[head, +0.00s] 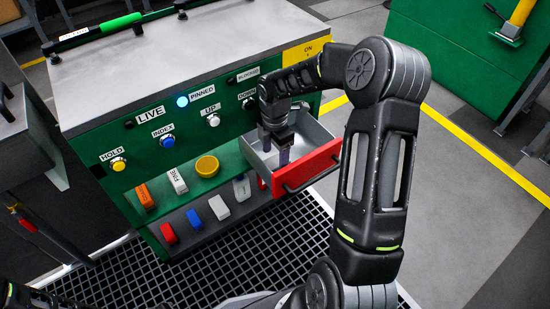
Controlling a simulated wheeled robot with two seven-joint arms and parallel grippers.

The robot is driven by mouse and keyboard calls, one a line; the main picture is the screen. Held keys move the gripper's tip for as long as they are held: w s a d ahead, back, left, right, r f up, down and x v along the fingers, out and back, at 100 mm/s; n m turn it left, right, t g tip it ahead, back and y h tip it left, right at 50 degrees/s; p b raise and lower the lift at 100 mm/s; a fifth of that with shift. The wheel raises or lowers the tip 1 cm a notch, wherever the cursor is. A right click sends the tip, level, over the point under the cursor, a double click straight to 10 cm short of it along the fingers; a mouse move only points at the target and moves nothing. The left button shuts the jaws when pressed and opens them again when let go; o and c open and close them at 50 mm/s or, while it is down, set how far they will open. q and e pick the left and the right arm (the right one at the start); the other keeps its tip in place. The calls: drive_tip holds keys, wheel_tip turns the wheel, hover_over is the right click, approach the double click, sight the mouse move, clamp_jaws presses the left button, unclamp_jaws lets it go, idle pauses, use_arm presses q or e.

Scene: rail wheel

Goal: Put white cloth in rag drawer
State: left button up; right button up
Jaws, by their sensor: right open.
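A drawer with a red front (312,167) and a black handle stands pulled open at the right end of the green bench. Its grey inside shows partly. My right gripper (277,152) points down into the drawer from above, its jaws open, with the fingertips inside the drawer's outline. A pale patch shows on the drawer floor by the fingertips; I cannot tell whether it is the white cloth or the bare floor. I make out no white cloth elsewhere. My left gripper is out of view.
Black grating (200,265) covers the floor in front. My right arm hides part of the drawer area.

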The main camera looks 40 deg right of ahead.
sight(275, 162)
wheel_tip(275, 162, up, 9)
drive_tip(key=p, duration=0.2)
drive_tip(key=shift+f, duration=0.2)
drive_tip(key=shift+s, duration=0.1)
idle(0.3)
